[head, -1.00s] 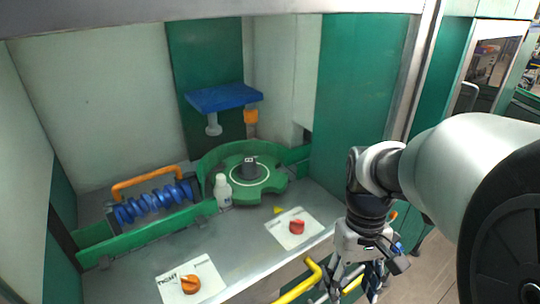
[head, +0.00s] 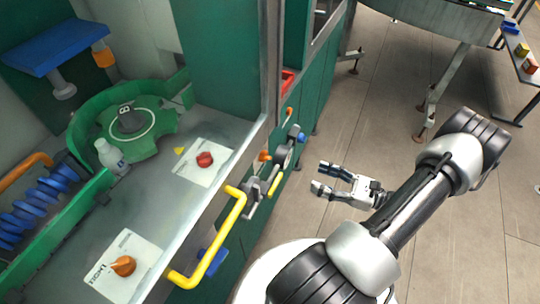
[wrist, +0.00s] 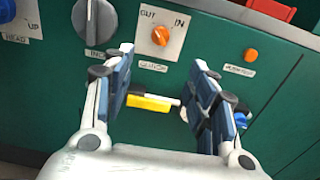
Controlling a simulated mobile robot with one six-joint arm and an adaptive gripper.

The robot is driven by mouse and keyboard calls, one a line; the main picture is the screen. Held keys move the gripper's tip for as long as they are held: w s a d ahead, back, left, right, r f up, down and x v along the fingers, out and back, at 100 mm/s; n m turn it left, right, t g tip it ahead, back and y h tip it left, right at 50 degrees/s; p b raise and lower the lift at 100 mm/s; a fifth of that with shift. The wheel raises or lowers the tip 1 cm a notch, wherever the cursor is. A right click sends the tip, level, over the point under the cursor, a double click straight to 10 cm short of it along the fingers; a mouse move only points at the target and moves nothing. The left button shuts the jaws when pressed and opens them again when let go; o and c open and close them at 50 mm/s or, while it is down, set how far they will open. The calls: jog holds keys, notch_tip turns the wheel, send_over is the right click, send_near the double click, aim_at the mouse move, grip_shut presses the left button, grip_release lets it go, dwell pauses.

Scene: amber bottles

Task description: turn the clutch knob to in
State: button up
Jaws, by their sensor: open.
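The clutch knob (wrist: 160,36) is a small orange knob on a white plate (wrist: 178,24) in the wrist view, top centre. The plate reads OUT at its left and IN at its right, with a clutch label (wrist: 152,66) below. I cannot tell exactly where the knob points. My gripper (wrist: 166,82) is open and empty, its two fingers apart below the knob and touching nothing. In the head view my gripper (head: 320,177) hangs over the floor, in front of the green front panel. The knob is hard to single out in that view.
A large grey knob (wrist: 95,20) sits left of the clutch plate, an orange button (wrist: 250,55) right. A yellow lever (wrist: 150,103) and a blue knob (wrist: 241,120) lie lower. A yellow handle (head: 238,222) juts from the machine's front. Floor around the arm is clear.

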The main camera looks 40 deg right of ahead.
aim_at(270, 159)
jog(key=b+x, duration=0.3)
jog(key=x, duration=1.4)
jog(key=shift+w, duration=0.1)
jog(key=c, duration=1.1)
